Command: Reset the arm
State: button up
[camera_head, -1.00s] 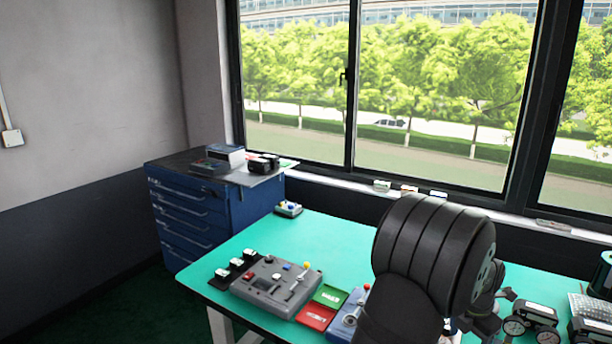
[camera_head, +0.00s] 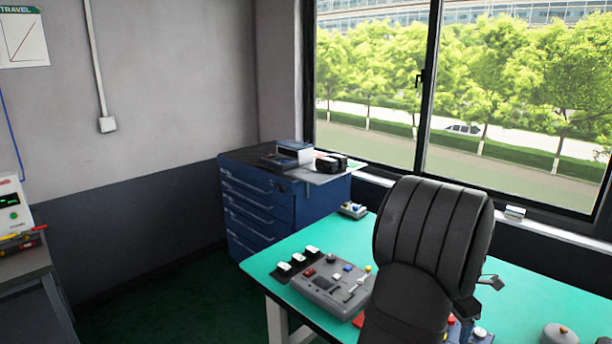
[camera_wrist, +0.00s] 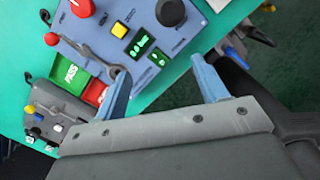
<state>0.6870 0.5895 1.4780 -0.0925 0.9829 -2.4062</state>
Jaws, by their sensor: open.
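My gripper (camera_wrist: 160,78) is open and empty in the wrist view, its two blue-grey fingers apart. A grey control box (camera_head: 335,284) with a red button and a lever lies left of the arm.
A green PASS tray (camera_wrist: 70,73) and a red tray (camera_wrist: 95,92) lie beside the panel. White-topped blocks (camera_head: 298,262) line the table's left edge. A blue drawer cabinet (camera_head: 258,210) stands behind. A round grey object (camera_head: 560,333) sits at the right. The floor at left is clear.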

jog(key=w+a+f, duration=0.1)
jog(key=w+f, duration=0.1)
jog(key=w+a+f, duration=0.1)
jog(key=w+a, duration=0.1)
jog(key=w, duration=0.1)
jog(key=w+a+f, duration=0.1)
jog(key=w+f, duration=0.1)
jog(key=w, duration=0.1)
jog(key=shift+a+f, duration=0.2)
jog(key=shift+f, duration=0.1)
jog(key=shift+o, duration=0.2)
jog(key=o, duration=0.7)
jog(key=s+d+r+m, duration=0.1)
jog(key=s+d, duration=0.1)
jog(key=d, duration=0.1)
jog(key=s+d+r+m, duration=0.2)
jog(key=s+d, duration=0.1)
jog(key=s+d+r+m, duration=0.2)
jog(key=s+d, duration=0.1)
jog(key=shift+s+y, duration=0.1)
jog(key=shift+y, duration=0.2)
jog(key=s+d+r+m, duration=0.5)
jog(key=s+d+m, duration=0.15)
jog(key=s, duration=0.45)
jog(key=shift+y, duration=0.4)
notch_tip(320, 180, down, 10)
jog(key=shift+w+d+r, duration=0.1)
jog(key=shift+w+r, duration=0.05)
jog(key=shift+r, duration=0.05)
notch_tip(320, 180, up, 10)
